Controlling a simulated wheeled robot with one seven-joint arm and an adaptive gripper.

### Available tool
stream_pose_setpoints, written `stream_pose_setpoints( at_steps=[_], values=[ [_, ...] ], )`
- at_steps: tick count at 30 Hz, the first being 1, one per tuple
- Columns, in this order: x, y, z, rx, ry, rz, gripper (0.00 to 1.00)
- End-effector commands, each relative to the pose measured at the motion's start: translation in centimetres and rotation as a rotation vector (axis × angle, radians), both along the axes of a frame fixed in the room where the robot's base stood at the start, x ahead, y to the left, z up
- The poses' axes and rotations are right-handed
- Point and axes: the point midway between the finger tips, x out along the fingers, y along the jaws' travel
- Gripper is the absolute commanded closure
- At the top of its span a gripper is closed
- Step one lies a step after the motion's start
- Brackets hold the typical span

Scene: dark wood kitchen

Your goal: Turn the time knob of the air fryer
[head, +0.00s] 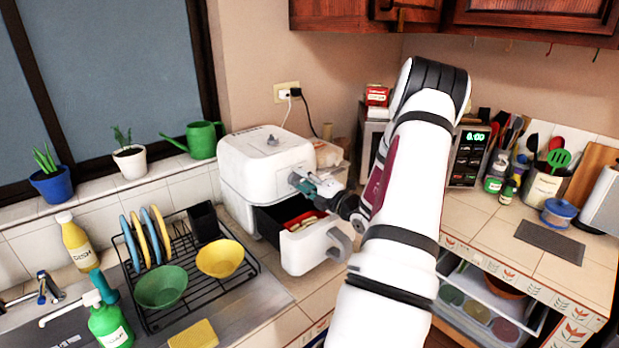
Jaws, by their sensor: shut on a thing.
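The white air fryer (243,165) stands on the counter in the middle-left of the head view. A small grey knob (272,140) sits on its top. Its drawer (300,255) is pulled out, with a grey-white handle and red and yellow food inside. My gripper (300,183) reaches in from the right to the upper front of the air fryer, above the open drawer. Its teal fingertips are shut on a small grey front knob, mostly hidden by the fingers. I cannot read any marks on it or tell how far it is turned.
A dish rack (190,270) with plates and bowls stands left of the air fryer, near the sink. A black plug and cord (296,92) run behind it. A microwave (468,155) stands at the right, partly behind my arm.

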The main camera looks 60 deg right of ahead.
Motion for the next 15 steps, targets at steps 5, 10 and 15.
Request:
stream_pose_setpoints(
  at_steps=[5,10,15],
  values=[
    [-0.01,0.03,0.14,0.097,-0.037,0.003,0.94],
    [0.03,-0.01,0.03,0.157,-0.056,0.002,0.94],
    [0.09,-0.03,-0.02,0.189,-0.067,0.002,0.94]
  ],
)
